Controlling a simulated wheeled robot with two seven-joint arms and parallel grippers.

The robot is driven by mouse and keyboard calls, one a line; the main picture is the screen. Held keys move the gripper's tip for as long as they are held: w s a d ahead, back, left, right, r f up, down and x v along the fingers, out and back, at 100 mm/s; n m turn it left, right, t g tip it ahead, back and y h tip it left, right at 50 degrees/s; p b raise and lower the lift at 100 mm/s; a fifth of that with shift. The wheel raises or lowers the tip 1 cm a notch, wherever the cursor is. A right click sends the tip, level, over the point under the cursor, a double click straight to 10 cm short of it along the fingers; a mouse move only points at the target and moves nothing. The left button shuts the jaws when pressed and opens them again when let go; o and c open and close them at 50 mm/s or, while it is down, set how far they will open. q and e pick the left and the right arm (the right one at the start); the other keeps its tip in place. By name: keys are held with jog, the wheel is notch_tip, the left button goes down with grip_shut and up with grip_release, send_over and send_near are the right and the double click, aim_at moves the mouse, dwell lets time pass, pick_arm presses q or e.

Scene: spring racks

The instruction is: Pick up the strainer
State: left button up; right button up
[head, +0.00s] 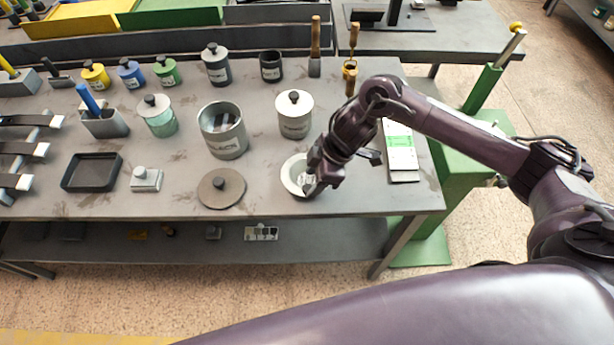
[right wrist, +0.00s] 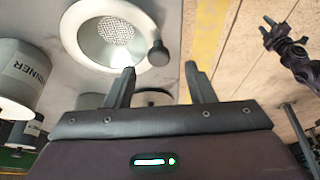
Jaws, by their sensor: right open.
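The strainer (head: 292,176) is a pale round dish near the front edge of the bench, partly hidden by my right gripper in the head view. In the right wrist view the strainer (right wrist: 115,35) shows a wide white rim and a perforated centre. My right gripper (head: 314,183) is over its right side. The right gripper's fingers (right wrist: 158,70) are apart with nothing between them. A dark knob (right wrist: 157,54) shows by the strainer's rim; I cannot tell whether it belongs to it. My left gripper (right wrist: 268,32) is small in the wrist view, away from the bench.
A round brown lid (head: 212,190) lies left of the strainer. A white lidded canister (head: 294,122) and an open grey pot (head: 224,140) stand behind. A white-and-green flat box (head: 400,150) lies to the right. The bench front edge is close to the strainer.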

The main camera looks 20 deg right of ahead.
aim_at(308, 188)
jog(key=p+x, duration=0.1)
jog(key=x, duration=0.4)
jog(key=shift+d, duration=0.15)
jog(key=c, duration=0.9)
